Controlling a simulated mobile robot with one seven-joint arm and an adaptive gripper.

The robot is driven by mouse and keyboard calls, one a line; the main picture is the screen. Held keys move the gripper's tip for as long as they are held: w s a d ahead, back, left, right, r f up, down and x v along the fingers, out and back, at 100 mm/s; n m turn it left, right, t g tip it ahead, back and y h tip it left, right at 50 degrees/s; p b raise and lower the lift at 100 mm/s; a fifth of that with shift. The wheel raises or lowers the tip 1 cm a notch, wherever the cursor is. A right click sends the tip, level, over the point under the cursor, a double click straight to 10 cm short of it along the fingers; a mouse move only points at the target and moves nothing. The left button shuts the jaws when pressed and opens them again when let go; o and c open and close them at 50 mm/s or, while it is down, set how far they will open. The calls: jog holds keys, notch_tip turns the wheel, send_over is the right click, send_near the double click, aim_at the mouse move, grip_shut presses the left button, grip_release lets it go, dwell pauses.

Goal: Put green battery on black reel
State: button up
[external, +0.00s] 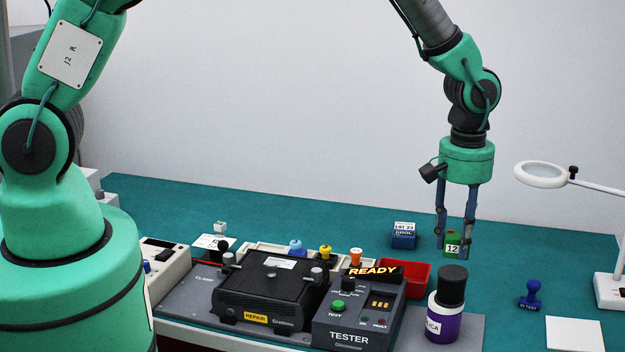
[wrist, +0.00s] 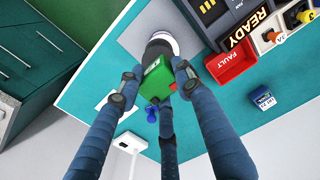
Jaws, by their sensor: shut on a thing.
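A small green battery (external: 452,243) with a white label reading 12 hangs between the fingers of my gripper (external: 455,252). In the wrist view the battery (wrist: 153,82) sits between the blue fingertips (wrist: 158,90), with a red patch on one side. My gripper is shut on it, above the bench and behind the purple jar. A black round piece (external: 451,287), the only thing here like a black reel, sits on top of that jar; I cannot tell whether it is a reel or a lid. It is partly hidden behind the battery in the wrist view (wrist: 158,48).
The white and purple jar (external: 441,325) stands on a grey mat beside the tester (external: 358,322). A red FAULT bin (external: 417,280) and a blue box (external: 403,238) are near. A blue stamp (external: 531,294), white card (external: 574,334) and magnifier lamp (external: 541,175) are at right.

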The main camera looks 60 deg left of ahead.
aim_at(455, 253)
jog(key=shift+f, duration=0.1)
jog(key=shift+f+p, duration=0.4)
jog(key=shift+f, duration=1.25)
jog(key=shift+f, duration=0.15)
jog(key=o, duration=1.3)
notch_tip(455, 253, up, 11)
jog(key=shift+f+b, duration=0.2)
jog(key=shift+b, duration=0.65)
jog(key=shift+r, duration=0.85)
